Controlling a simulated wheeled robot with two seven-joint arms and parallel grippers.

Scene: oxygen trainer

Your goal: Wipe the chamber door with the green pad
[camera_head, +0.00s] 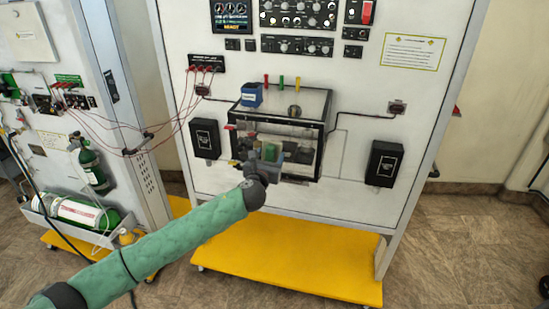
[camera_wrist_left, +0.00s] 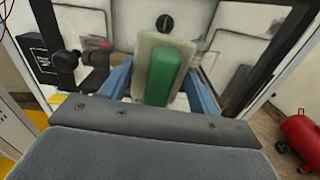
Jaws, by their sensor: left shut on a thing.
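The chamber (camera_head: 308,150) is a clear box with black edges on the front of the white panel. Its door (camera_wrist_left: 215,50) fills the upper part of the left wrist view, with a round dark knob at the top. My left gripper (camera_head: 266,158) is in front of the door. It is shut on the green pad (camera_wrist_left: 165,76), a green block with a pale layer on its far side. The pad stands between the blue fingers (camera_wrist_left: 160,88), close to the door; I cannot tell whether it touches. The arm hides the chamber's lower left. My right gripper is not in view.
Black boxes (camera_head: 384,163) flank the chamber. A yellow base (camera_head: 290,262) lies below. A second panel with green cylinders (camera_head: 80,211) stands at left. The floor at right is mostly clear.

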